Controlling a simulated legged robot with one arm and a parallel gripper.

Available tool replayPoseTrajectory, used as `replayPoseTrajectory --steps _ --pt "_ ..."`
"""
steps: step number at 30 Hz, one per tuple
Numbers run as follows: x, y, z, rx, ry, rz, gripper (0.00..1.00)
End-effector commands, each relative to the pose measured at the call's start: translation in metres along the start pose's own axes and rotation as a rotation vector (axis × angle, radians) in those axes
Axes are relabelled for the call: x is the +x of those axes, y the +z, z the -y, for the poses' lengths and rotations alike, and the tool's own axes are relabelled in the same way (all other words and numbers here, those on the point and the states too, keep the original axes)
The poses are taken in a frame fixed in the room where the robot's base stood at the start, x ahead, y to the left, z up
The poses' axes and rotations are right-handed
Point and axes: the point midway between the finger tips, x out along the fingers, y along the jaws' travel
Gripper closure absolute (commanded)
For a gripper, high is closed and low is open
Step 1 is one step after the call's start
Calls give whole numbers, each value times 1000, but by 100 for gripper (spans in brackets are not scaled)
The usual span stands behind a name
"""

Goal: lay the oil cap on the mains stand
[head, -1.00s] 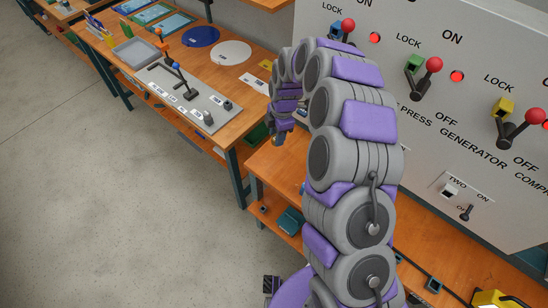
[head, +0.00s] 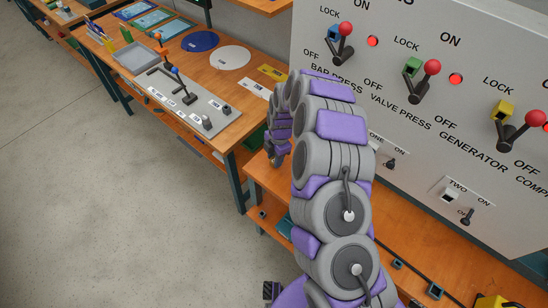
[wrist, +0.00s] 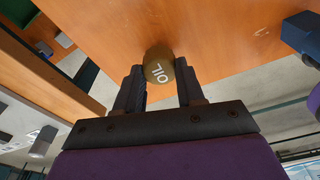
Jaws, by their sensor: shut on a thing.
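The oil cap (wrist: 160,70) is a dull gold-brown cylinder with white "OIL" lettering, seen in the wrist view. My gripper (wrist: 160,78) is shut on it, with one dark finger on each side. An orange wooden surface lies behind the cap; the gap to it is unclear. In the head view my gripper (head: 277,150) hangs at the bench's right end, and the cap cannot be made out. A grey plate (head: 217,110) with levers, small labels and short posts lies on the bench. I cannot tell which post or fitting is the mains stand.
A large grey control panel (head: 400,120) with coloured lock levers stands to the right of my arm. The wooden bench (head: 250,110) also holds a grey tray (head: 135,58), a blue disc (head: 200,41) and a white disc (head: 230,57). The floor at left is clear.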

Motion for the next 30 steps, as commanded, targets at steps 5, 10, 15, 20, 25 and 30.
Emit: replayPoseTrajectory --steps 5,10,15,20,25,30 --pt "1 -1 -1 0 1 2 100" --pt "5 -2 -2 0 -1 4 100" --pt "4 -2 -2 0 -1 4 48" --pt "4 -1 -2 0 0 3 36" --pt "3 0 -1 0 2 2 36" --pt "0 -2 -2 0 1 3 36"
